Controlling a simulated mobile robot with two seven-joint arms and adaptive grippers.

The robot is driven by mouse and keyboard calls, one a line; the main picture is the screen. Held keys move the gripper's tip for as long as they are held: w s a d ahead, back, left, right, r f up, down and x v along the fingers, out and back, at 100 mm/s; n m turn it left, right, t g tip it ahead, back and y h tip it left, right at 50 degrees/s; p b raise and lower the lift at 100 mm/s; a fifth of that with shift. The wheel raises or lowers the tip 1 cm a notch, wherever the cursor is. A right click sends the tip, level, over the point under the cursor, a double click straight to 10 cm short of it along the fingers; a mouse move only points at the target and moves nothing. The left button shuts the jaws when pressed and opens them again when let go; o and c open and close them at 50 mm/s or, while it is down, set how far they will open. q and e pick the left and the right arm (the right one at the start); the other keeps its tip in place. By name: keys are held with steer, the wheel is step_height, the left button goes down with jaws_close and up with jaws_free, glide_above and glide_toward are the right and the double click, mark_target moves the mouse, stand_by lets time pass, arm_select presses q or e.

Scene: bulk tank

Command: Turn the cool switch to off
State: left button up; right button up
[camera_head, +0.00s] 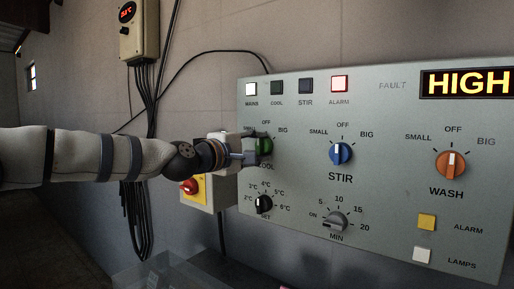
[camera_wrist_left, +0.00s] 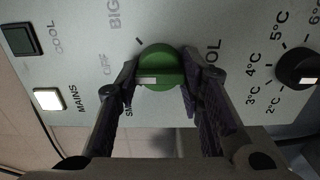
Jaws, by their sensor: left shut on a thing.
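The cool switch is a green knob (camera_head: 266,146) at the left of the grey control panel, partly hidden by my left gripper (camera_head: 252,157) in the head view. In the left wrist view the green knob (camera_wrist_left: 166,66) sits between the two fingers of my left gripper (camera_wrist_left: 158,85), one on each side, shut on it. Its white pointer mark points left in that view, toward the OFF side; the exact setting is hard to tell. The lettering OFF (camera_wrist_left: 105,63) and BIG (camera_wrist_left: 115,15) shows beside the knob; SMALL is partly hidden by a finger. My right gripper is not in view.
The panel also holds a blue stir knob (camera_head: 341,153), an orange wash knob (camera_head: 451,164), a black temperature knob (camera_head: 264,204) and a grey timer knob (camera_head: 336,221). A red switch (camera_head: 189,186) on a yellow plate is just left, below my arm. Cables hang behind.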

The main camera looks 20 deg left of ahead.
arm_select(q)
steer(key=o, duration=1.2)
steer(key=shift+c, duration=0.2)
steer(key=v, duration=1.2)
